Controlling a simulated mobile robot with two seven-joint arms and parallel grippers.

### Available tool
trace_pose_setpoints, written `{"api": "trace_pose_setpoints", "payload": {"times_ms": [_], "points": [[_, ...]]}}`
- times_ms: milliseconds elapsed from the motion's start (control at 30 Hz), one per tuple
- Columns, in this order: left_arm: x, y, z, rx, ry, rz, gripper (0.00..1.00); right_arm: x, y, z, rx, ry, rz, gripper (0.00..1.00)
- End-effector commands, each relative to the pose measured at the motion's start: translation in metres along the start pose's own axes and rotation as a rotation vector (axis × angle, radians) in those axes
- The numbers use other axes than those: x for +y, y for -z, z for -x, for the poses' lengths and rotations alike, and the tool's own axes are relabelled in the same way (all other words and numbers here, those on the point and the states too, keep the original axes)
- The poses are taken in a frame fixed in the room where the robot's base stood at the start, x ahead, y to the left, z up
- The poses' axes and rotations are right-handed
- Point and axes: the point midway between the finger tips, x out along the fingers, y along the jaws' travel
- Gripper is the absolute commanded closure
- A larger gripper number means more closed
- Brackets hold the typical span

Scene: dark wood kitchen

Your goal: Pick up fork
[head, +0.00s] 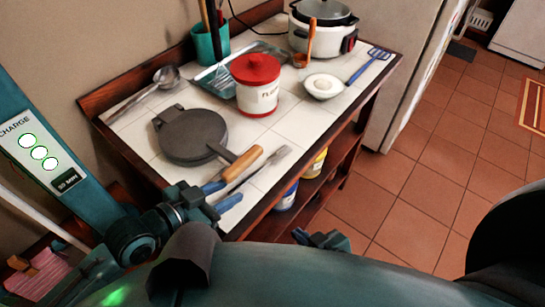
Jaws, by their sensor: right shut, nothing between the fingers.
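The silver fork (270,160) lies on the white tiled top of the wooden table, near its front edge. Its tines point up and to the right, and its handle runs down-left. My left gripper (222,195) is at the handle end, with its two blue fingers spread apart. The handle end appears to lie between the fingers; contact cannot be told. My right gripper (322,240) is shut and empty, low beside the table's front, well away from the fork.
A dark round pan (192,136) with a wooden handle (243,163) lies close beside the fork. A red-lidded flour canister (257,92), a bowl (322,87), a ladle (163,77) and a cooker (322,30) stand behind. Tiled floor (425,185) is clear at right.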

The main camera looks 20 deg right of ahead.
Motion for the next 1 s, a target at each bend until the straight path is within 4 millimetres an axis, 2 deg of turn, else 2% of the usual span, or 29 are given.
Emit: {"api": "trace_pose_setpoints", "payload": {"times_ms": [133, 367, 800, 1000], "points": [[0.0008, -0.0002, -0.015, 0.0, -0.001, 0.001, 0.67, 0.0014, -0.0014, -0.0004, -0.006, -0.004, -0.001, 1.0], [0.0009, -0.0006, -0.0166, 0.0, -0.001, 0.0, 0.67, 0.0019, -0.0048, -0.0012, -0.013, -0.005, -0.001, 1.0], [0.0009, -0.0008, -0.0163, -0.001, -0.001, 0.001, 1.0, 0.0018, -0.0024, -0.0005, -0.008, -0.005, -0.001, 1.0], [0.0008, -0.0006, -0.0162, 0.0, -0.001, 0.001, 1.0, 0.0013, -0.001, 0.0006, -0.005, -0.004, -0.002, 1.0]]}}
